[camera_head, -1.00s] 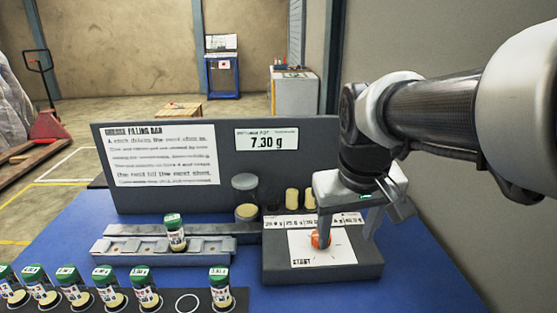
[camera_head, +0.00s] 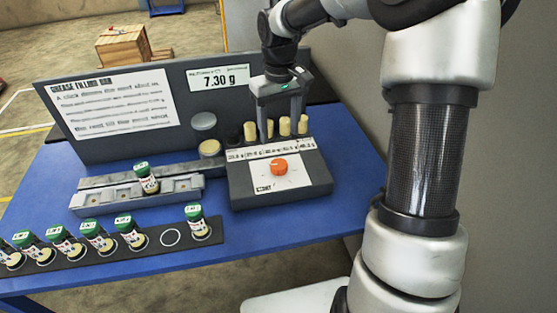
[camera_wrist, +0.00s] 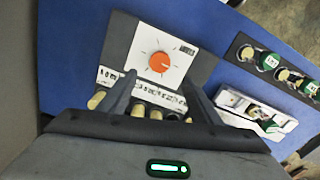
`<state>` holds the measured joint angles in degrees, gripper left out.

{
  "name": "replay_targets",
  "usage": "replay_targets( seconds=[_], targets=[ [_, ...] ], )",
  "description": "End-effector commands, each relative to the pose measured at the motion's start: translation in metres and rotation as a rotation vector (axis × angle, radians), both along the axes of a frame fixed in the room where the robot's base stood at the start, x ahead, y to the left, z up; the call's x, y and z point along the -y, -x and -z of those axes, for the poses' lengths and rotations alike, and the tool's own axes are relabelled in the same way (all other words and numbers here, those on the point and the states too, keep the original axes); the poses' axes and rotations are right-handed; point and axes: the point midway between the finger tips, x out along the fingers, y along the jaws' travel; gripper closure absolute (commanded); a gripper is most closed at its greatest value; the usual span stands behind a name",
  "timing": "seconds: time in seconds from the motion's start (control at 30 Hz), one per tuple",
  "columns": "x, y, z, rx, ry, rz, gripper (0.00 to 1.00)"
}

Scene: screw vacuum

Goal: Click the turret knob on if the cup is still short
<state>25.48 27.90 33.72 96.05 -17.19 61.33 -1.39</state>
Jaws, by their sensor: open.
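The orange turret knob (camera_head: 279,166) sits on a white dial plate on the grey filling box (camera_head: 240,198). It also shows in the wrist view (camera_wrist: 159,62). A cup with a green lid (camera_head: 146,177) stands on the grey rail (camera_head: 182,193) left of the box. The display (camera_head: 219,78) reads 7.30 g. My gripper (camera_head: 282,130) is open and empty above the back of the box, behind the knob and apart from it. In the wrist view my gripper's fingers (camera_wrist: 157,95) point toward the dial plate, with the knob beyond them.
Several cream-coloured cylinders (camera_head: 285,126) stand at the back of the box near my fingers. A row of green-lidded cups (camera_head: 98,235) stands on a dark strip at the front left, with one empty ring (camera_head: 171,238). A dark panel (camera_head: 130,145) rises behind. Blue table (camera_head: 270,228) is clear in front.

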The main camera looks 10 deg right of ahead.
Motion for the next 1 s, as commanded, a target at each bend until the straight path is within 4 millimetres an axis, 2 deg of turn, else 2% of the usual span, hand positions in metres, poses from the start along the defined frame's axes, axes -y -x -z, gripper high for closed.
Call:
replay_targets(
  seconds=[0.03, 0.3, 0.5, 0.7, 1.0],
  targets=[
    [0.000, 0.001, 0.014, -0.004, -0.001, -0.001, 0.42],
    [0.000, 0.001, 0.073, -0.003, -0.001, -0.001, 0.42],
    [0.000, 0.001, 0.104, -0.002, 0.001, -0.002, 0.42],
    [0.000, 0.000, 0.117, 0.000, 0.001, -0.001, 0.42],
    [0.000, 0.000, 0.119, 0.000, 0.001, -0.001, 0.44]
  ],
)
